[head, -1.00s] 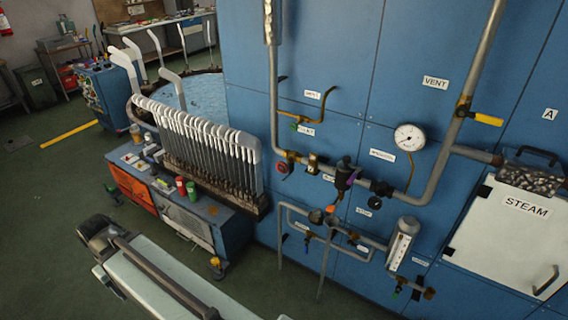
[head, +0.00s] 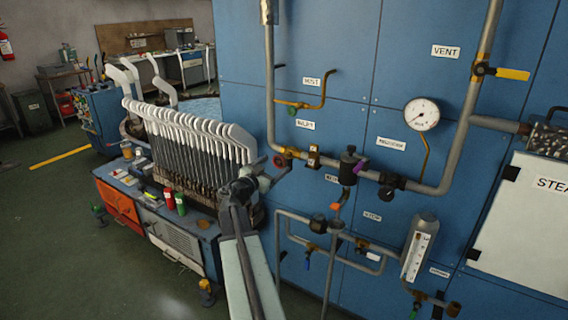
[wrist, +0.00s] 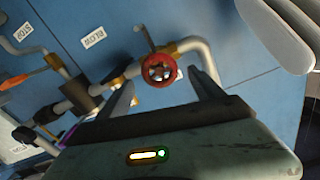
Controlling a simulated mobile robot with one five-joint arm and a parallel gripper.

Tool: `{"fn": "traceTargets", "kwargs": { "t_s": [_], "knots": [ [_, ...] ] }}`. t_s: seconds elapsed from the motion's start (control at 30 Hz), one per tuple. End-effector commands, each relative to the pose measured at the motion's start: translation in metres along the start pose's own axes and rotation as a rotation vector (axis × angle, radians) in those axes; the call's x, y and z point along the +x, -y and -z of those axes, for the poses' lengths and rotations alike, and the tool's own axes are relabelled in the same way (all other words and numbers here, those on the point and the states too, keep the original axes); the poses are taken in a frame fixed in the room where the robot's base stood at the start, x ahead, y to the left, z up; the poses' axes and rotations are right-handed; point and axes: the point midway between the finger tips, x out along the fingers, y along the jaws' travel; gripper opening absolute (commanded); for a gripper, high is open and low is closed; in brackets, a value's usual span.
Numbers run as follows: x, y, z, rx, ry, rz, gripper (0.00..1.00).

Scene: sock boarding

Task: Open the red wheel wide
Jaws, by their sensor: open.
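The red wheel (head: 279,161) is a small round handwheel on the pipe at the left of the blue panel in the head view. In the wrist view the red wheel (wrist: 160,71) faces me, with a metal hub and a brass fitting behind it. My gripper (wrist: 162,82) is open, with one finger on each side of the wheel in the picture. Whether the fingers touch it or stop short of it I cannot tell. In the head view my gripper (head: 248,186) is just left of and below the wheel, seen from behind, its fingers hard to make out.
A row of white sock boards (head: 190,130) stands close on the left, and one white form (wrist: 280,30) shows at the wrist view's upper right. A black valve (head: 349,165), a pressure gauge (head: 421,115) and a sight glass (head: 419,247) are to the right.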

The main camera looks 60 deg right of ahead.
Motion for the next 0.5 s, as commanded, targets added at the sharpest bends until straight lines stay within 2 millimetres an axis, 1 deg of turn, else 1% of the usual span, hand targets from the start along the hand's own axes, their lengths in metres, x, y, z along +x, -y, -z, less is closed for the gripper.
{"fn": "traceTargets", "kwargs": {
  "t_s": [0.17, 0.33, 0.4, 0.5],
  "knots": [
    [0.026, 0.001, 0.0, -0.001, 0.001, -0.002, 0.77],
    [0.059, 0.002, -0.001, -0.001, 0.001, -0.003, 0.77],
    [0.068, 0.002, -0.001, -0.001, 0.002, -0.001, 0.77],
    [0.073, 0.001, -0.001, -0.001, 0.002, 0.0, 0.77]
  ]
}}
